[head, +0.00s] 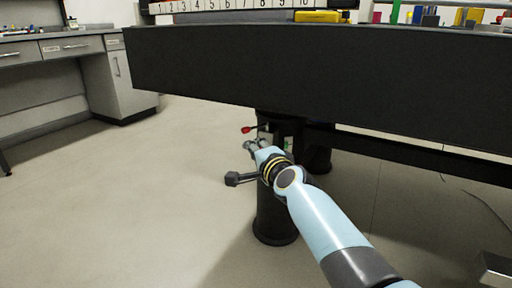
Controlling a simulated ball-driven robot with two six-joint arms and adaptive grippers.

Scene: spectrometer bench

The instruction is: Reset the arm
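My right arm, light blue with dark joints, reaches in from the lower right toward the space below the dark bench. My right gripper (254,146) is at its far end, in front of the bench's black leg (275,215). It is small and partly hidden by the wrist, so I cannot tell whether its fingers are open or shut. A red-tipped lever (248,129) shows just beyond the gripper; I cannot tell whether they touch. My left gripper is not in view.
The thick dark bench top (320,75) spans the upper right, with a numbered strip (235,5) and a yellow item (318,16) on it. A grey drawer cabinet (85,65) stands at the left. The floor (130,200) between is clear.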

